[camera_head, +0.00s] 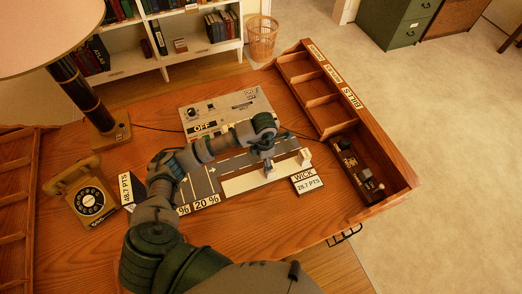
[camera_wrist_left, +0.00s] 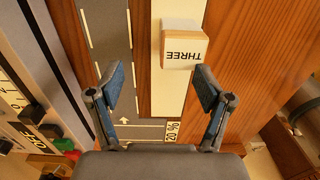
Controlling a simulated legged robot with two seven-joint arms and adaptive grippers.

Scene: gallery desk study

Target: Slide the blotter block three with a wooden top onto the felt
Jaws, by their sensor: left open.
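Blotter block three (camera_wrist_left: 183,48), pale with a wooden top and marked THREE, stands on a cream strip (camera_wrist_left: 169,102) in the left wrist view. In the head view it seems to be the pale block (camera_head: 270,169) just below my left gripper (camera_head: 267,160). A dark grey surface with white lane lines (camera_wrist_left: 106,30) lies beside the strip; I cannot tell which surface is the felt. In the left wrist view my left gripper (camera_wrist_left: 165,88) is open and empty, its fingers short of the block. My right gripper is not in view.
Another pale block (camera_head: 304,156) stands at the strip's right end by the WICK sign (camera_head: 306,181). A control panel (camera_head: 225,106) lies behind. A wooden compartment tray (camera_head: 322,116) borders the right side. A telephone (camera_head: 90,200) and lamp (camera_head: 104,124) stand left.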

